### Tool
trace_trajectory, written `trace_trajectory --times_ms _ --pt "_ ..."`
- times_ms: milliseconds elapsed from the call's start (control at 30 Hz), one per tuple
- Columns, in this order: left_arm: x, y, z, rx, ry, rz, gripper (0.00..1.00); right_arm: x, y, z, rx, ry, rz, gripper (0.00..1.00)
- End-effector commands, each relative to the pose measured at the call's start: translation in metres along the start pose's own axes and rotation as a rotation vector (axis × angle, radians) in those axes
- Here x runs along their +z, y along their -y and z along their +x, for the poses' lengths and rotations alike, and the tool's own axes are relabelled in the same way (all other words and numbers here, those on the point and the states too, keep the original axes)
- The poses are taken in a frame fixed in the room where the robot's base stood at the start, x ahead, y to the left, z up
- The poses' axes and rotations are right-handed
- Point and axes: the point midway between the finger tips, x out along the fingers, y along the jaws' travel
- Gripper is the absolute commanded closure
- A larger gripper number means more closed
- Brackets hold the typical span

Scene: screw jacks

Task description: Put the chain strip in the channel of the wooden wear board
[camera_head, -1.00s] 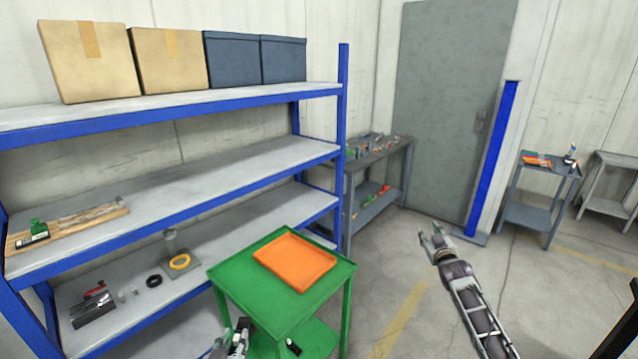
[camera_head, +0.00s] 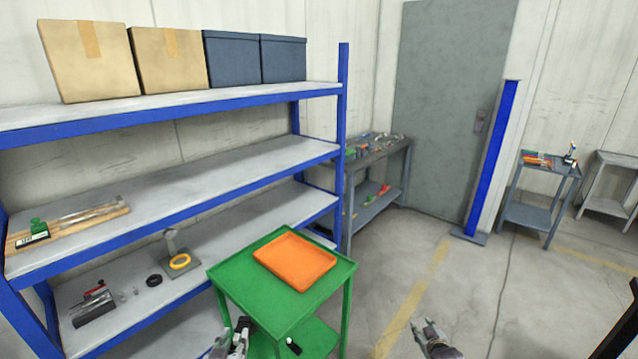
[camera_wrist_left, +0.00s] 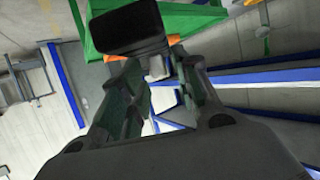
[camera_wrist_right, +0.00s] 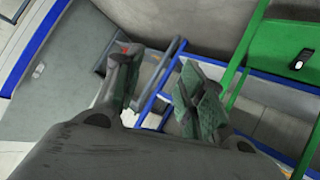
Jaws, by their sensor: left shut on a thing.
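The wooden wear board (camera_head: 20,238) lies on the middle shelf at the left of the head view. A thin grey strip (camera_head: 92,214) runs lengthwise along it; it may be the chain strip, and I cannot tell whether it sits in a channel. A green block-like item (camera_head: 38,227) stands at the board's near left end. My left gripper (camera_head: 241,331) is low beside the green cart, away from the board. In the left wrist view it is shut on a black object (camera_wrist_left: 130,28). My right gripper (camera_head: 421,325) is empty over the floor, its fingers apart in the right wrist view (camera_wrist_right: 160,85).
A green cart (camera_head: 333,284) carries an orange tray (camera_head: 295,261) and a small dark item (camera_head: 293,346) below. The middle shelf is clear right of the board.

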Motion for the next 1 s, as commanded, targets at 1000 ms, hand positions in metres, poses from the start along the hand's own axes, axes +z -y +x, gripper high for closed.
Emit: trace_trajectory --times_ms 1000 --pt "-0.001 0.000 0.000 0.000 -0.002 0.000 1.00 0.330 0.114 -0.109 -0.131 0.455 0.001 0.60"
